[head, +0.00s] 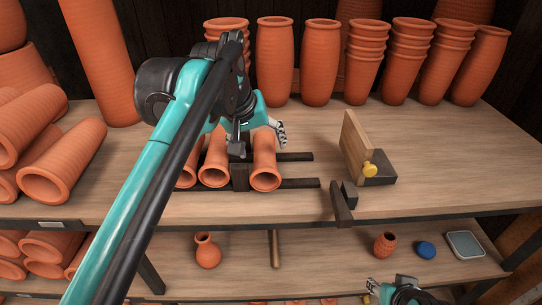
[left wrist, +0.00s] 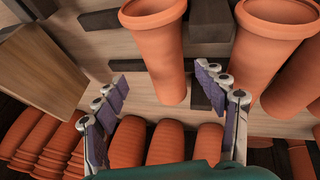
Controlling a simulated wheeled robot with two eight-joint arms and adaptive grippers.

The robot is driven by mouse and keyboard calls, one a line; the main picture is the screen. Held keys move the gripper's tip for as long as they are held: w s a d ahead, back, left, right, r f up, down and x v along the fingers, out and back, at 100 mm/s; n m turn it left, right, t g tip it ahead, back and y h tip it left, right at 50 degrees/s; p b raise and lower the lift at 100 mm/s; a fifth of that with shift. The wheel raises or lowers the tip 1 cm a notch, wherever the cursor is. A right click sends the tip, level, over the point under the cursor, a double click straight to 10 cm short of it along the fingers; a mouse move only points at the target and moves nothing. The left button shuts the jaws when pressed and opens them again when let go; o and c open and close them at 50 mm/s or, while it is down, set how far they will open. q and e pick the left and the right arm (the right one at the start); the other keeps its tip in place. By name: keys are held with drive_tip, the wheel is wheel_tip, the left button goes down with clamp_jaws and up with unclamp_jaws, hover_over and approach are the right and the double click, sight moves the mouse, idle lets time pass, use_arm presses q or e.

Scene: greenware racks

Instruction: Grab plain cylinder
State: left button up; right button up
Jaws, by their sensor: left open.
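Three plain orange clay cylinders lie side by side on a black rack (head: 299,184): a right one (head: 265,172), a middle one (head: 214,170) and a left one (head: 188,174) partly behind my arm. My left gripper (head: 262,138) is over the far end of the right cylinder. In the left wrist view its fingers (left wrist: 162,88) are open, with the right cylinder (left wrist: 160,45) showing between them and the middle one (left wrist: 272,35) beyond the right finger. I cannot tell whether they touch. My right gripper (head: 388,288) is low at the bottom edge; its jaws are unclear.
Tall pots and stacked cups (head: 365,60) stand along the back. Cylinders are piled at left. The right shelf top is clear. A small vase (head: 207,252) stands below.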

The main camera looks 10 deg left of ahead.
sight(262, 154)
use_arm(q)
drive_tip(key=x, duration=0.3)
drive_tip(key=p+x, duration=0.1)
drive_tip(key=x, duration=0.1)
drive_tip(key=shift+s+a+f, duration=0.2)
drive_tip(key=shift+a+f, duration=0.05)
drive_tip(key=shift+a, duration=0.05)
drive_tip(key=shift+w+d+f, duration=0.1)
drive_tip(key=shift+w+f, duration=0.25)
drive_tip(key=shift+f, duration=0.1)
drive_tip(key=shift+s, duration=0.15)
drive_tip(key=c, duration=1.6)
